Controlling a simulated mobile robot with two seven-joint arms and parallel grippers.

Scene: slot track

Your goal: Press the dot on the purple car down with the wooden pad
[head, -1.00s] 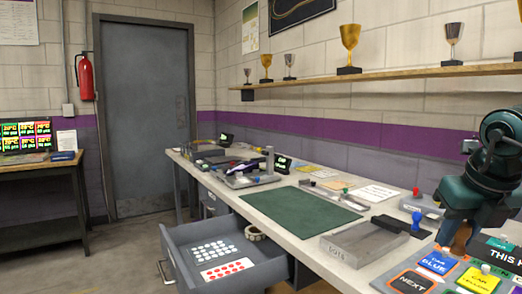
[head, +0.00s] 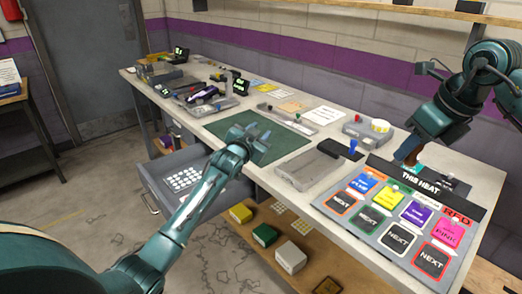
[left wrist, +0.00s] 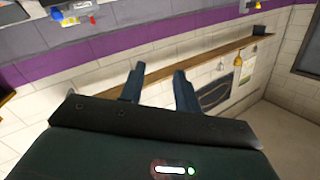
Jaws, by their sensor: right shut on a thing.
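A small dark purple-blue shape that looks like the purple car (head: 204,94) sits on a grey fixture at the far part of the bench; no dot can be made out on it. My left gripper (head: 256,144) is empty above the green mat, well short of the car. Its two fingers stand apart in the left wrist view (left wrist: 160,85), facing the wall and shelf.
The green mat (head: 285,146) is clear. A grey metal box (head: 306,168) stands beside it. The card board (head: 345,208) fills the near right. An open drawer (head: 160,186) with a dotted sheet juts out below the bench. Several boxes lie on the lower shelf.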

